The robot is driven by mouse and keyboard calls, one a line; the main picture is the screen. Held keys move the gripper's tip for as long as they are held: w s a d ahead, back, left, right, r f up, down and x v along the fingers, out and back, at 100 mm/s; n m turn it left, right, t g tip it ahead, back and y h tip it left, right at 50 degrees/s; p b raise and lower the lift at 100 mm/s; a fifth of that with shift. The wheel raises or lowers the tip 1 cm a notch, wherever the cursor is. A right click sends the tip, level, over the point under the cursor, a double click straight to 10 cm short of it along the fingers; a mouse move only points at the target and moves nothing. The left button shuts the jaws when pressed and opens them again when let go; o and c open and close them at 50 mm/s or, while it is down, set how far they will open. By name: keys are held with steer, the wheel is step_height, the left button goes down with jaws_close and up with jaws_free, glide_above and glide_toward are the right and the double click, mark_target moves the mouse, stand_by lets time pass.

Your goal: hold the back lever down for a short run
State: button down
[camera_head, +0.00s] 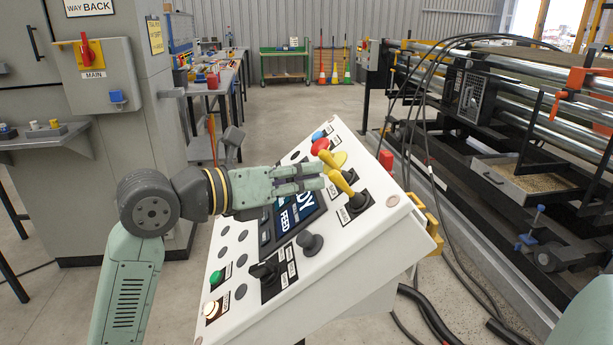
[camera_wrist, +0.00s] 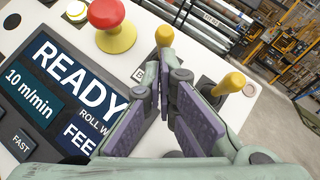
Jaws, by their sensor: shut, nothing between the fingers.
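The white slanted control console (camera_head: 225,270) stands in front of me. Two yellow-handled levers rise from black boots at its right side. The back lever (camera_head: 329,160) is by the red mushroom button; the front lever (camera_head: 342,182) is nearer me. My gripper (camera_head: 322,177) is shut and empty, reaching over the console from the left, with its tips close to the levers. In the wrist view, the back lever's yellow knob (camera_wrist: 164,36) shows just past my fingertips (camera_wrist: 164,78), and the front lever (camera_wrist: 229,84) is to their right. Whether my fingers touch the back lever, I cannot tell.
The red button (camera_wrist: 111,14) is left of the back lever. The screen (camera_wrist: 60,85) reads READY and 10 m/min. A black knob (camera_head: 309,243) and a selector (camera_head: 266,270) sit nearer me. A grey cabinet (camera_head: 120,150) stands left, machinery with rollers (camera_head: 500,100) right.

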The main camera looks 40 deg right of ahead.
steer(key=shift+r+y, duration=0.2)
steer(key=shift+y, duration=0.1)
